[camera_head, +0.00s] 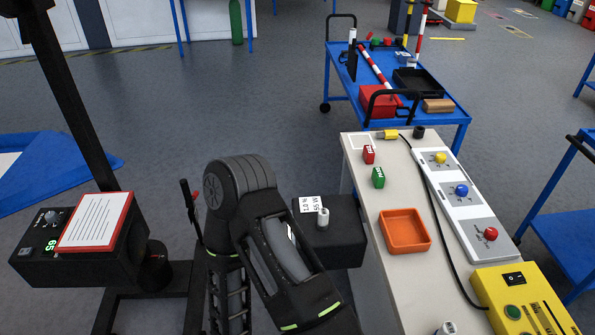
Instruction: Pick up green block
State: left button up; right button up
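The green block (378,178) stands on the light-topped workbench (402,290), towards its far end. It has a small white marking on its side, and nothing covers it. A black arm of mine comes up in the lower middle of the head view, left of the bench and apart from the block. Its gripper does not show in the frame. My other gripper is not in view either.
A red block (369,154) stands just behind the green block. An orange tray (404,232) lies nearer on the bench. A panel (461,203) with coloured knobs and a yellow control box (524,302) line the right side. A black labelled box (330,236) stands left of the bench.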

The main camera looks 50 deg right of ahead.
aim_at(378, 177)
jog(key=z, duration=2.3)
jog(key=i+j, duration=0.3)
jog(key=j, duration=0.15)
jog(key=i+j, duration=0.3)
jog(key=j, duration=0.15)
jog(key=i+j, duration=0.3)
jog(key=j, duration=0.15)
jog(key=z, duration=2.05)
